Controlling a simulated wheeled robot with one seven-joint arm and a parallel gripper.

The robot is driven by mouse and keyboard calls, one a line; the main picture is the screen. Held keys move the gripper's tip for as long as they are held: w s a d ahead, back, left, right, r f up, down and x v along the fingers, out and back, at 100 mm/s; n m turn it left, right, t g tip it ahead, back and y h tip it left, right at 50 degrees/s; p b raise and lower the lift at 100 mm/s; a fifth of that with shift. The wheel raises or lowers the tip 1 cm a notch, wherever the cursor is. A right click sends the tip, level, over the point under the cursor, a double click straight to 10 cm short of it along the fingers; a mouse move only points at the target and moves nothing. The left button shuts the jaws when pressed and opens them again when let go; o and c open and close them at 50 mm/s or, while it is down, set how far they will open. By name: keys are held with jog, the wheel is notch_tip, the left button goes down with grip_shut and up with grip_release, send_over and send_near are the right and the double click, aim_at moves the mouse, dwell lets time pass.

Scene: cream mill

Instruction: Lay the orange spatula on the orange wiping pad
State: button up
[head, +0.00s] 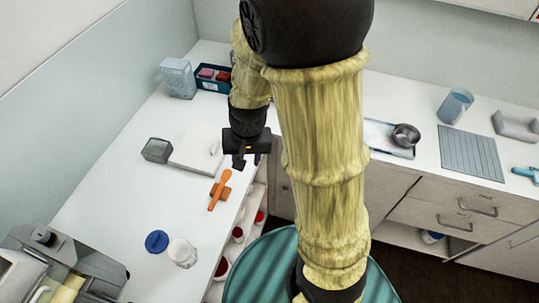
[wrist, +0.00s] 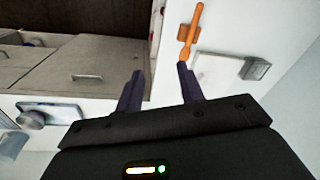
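The orange spatula (head: 214,200) lies on the left counter, with its wider end toward the gripper side in the head view. The darker orange wiping pad (head: 225,194) is under its middle; the spatula crosses over the pad and both ends stick out past it. The wrist view also shows the spatula (wrist: 191,31) lying across the pad (wrist: 181,31). My gripper (head: 247,163) is above the counter's edge, up and right of the spatula and apart from it. In the wrist view its two dark fingers (wrist: 159,82) are spread with nothing between them.
A white board (head: 195,155) and a grey clear box (head: 156,150) lie behind the spatula. A blue lid (head: 156,241) and a white jar (head: 182,252) stand nearer. A slicer-like machine (head: 65,262) fills the near left. Counter around the spatula's left is clear.

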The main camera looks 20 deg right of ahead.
jog(key=s+d+r+n+t, duration=0.1)
jog(key=s+d+r+n, duration=0.2)
jog(key=s+d+r, duration=0.1)
jog(key=shift+s+d+h, duration=0.3)
jog(key=shift+d+h, duration=0.05)
jog(key=shift+h, duration=0.05)
jog(key=shift+r, duration=0.1)
notch_tip(320, 180, down, 4)
jog(key=b, duration=0.4)
jog(key=shift+d, duration=0.2)
